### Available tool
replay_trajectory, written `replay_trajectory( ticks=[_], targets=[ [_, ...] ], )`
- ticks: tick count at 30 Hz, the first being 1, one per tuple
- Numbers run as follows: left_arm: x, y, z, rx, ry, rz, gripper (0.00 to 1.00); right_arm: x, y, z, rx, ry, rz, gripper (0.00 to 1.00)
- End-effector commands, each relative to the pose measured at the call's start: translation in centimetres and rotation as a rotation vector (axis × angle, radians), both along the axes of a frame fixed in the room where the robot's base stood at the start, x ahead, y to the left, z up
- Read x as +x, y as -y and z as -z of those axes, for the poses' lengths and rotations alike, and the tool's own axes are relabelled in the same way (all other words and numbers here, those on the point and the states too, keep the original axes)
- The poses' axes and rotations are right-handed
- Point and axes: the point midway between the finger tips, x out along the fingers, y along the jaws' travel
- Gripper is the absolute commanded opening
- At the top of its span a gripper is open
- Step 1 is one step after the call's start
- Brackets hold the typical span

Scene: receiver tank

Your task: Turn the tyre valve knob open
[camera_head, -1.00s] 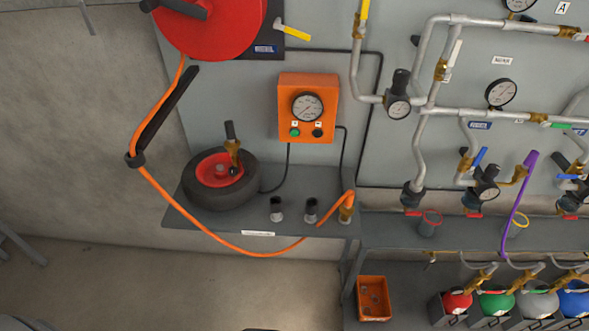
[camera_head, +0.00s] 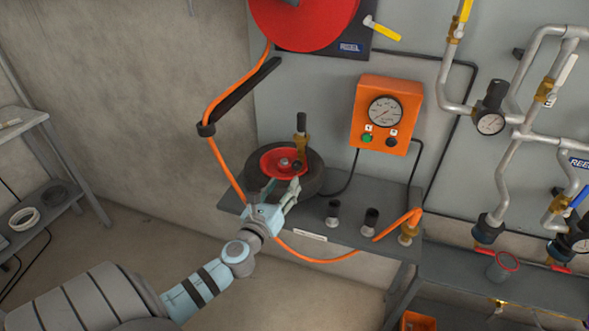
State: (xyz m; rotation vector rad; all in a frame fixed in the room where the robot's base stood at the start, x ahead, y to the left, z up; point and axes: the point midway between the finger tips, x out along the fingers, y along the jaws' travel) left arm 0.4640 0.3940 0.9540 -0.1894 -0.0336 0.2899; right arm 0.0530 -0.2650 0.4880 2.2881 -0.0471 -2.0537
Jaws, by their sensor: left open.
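The tyre (camera_head: 315,176) with its red rim (camera_head: 270,164) lies flat on the shelf at the left end of the bench. A brass valve (camera_head: 301,146) with a black knob or handle (camera_head: 301,122) stands up from the wheel. My left gripper (camera_head: 291,186) reaches in from the lower left and is open, its fingers at the near side of the tyre, below the valve in the picture. I cannot tell whether it touches the tyre. The fingers look empty. My right gripper is not in view.
An orange gauge box (camera_head: 385,114) hangs on the wall panel behind. An orange hose (camera_head: 222,160) runs from the red reel (camera_head: 300,22) past my left arm to a brass fitting (camera_head: 408,233). Two black-topped fittings (camera_head: 333,212) stand right of the tyre.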

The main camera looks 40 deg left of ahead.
Motion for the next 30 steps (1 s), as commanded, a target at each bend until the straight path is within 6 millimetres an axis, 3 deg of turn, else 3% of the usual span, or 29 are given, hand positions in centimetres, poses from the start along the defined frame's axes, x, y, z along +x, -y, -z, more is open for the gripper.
replay_trajectory(
  ticks=[3, 9, 20, 28, 30],
  targets=[
    [3.5, -1.1, -0.1, -0.001, 0.003, -0.003, 0.44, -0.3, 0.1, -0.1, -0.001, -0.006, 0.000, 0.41],
    [7.1, -2.2, 0.1, -0.003, 0.000, -0.002, 0.44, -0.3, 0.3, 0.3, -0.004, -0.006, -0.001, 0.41],
    [8.0, -2.4, 0.1, -0.003, -0.001, 0.000, 0.44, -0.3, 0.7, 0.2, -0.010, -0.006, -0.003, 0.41],
    [8.0, -2.4, 0.1, -0.005, -0.002, 0.001, 0.01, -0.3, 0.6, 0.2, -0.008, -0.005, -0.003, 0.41],
    [8.0, -2.4, 0.1, -0.005, -0.002, 0.001, 0.00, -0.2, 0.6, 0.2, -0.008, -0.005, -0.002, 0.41]
  ],
)
